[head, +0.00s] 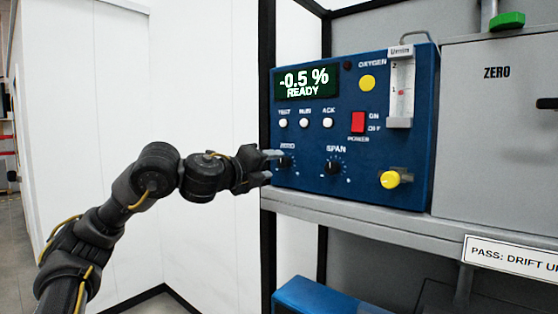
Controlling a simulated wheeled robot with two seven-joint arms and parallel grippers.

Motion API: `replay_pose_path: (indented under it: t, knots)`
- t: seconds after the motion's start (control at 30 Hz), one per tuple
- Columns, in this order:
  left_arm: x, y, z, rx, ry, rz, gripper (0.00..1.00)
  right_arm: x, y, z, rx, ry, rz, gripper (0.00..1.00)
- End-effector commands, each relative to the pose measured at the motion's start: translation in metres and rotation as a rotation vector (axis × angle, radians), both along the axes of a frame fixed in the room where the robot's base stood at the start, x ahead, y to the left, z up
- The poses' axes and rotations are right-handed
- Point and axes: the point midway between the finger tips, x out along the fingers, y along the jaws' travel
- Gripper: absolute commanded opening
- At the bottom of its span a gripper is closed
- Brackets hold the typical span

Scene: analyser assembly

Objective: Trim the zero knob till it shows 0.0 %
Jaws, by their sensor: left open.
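The blue analyser (352,130) stands on a grey shelf. Its display (307,83) reads -0.5 % and READY. The zero knob (286,162) is a black knob at the lower left of the panel, partly hidden by my left gripper. My left gripper (270,166) is at the knob with its fingers open, one above and one below it at the panel's left edge. I cannot tell whether the fingers touch the knob. My right gripper is not in view.
The span knob (333,166) sits just right of the zero knob. White TEST, RUN and ACK buttons (304,123) are above. A black frame post (267,240) stands close to my gripper.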

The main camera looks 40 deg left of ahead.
Motion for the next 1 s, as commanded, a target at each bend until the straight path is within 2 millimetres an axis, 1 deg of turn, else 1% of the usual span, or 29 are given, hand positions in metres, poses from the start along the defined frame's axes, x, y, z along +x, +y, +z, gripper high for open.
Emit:
replay_pose_path:
  t: [0.03, 0.1, 0.23, 0.4, 0.6, 0.63, 0.9, 0.97, 1.0]
  knots:
    - [0.008, 0.001, 0.001, -0.001, 0.003, 0.002, 0.5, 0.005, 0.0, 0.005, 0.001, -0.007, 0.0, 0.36]
    - [0.018, 0.001, 0.001, -0.001, 0.002, 0.002, 0.5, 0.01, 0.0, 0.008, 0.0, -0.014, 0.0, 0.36]
    - [0.031, 0.001, 0.001, 0.0, 0.001, 0.002, 0.5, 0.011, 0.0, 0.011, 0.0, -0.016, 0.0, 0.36]
    - [0.037, 0.002, 0.0, 0.0, 0.0, 0.004, 0.5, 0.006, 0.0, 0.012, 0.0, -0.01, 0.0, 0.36]
    - [0.037, 0.002, 0.0, 0.001, 0.0, 0.002, 0.5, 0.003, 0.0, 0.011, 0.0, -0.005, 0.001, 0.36]
    - [0.037, 0.002, 0.0, 0.001, 0.0, 0.002, 0.49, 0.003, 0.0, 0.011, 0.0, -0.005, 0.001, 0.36]
    - [0.037, 0.001, 0.0, 0.001, 0.0, 0.002, 0.14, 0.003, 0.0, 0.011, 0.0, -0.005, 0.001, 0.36]
    - [0.037, 0.001, 0.0, 0.001, 0.0, 0.002, 0.06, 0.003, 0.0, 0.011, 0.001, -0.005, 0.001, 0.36]
    - [0.037, -0.003, 0.0, 0.002, -0.001, 0.0, 0.05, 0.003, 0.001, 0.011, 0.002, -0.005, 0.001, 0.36]
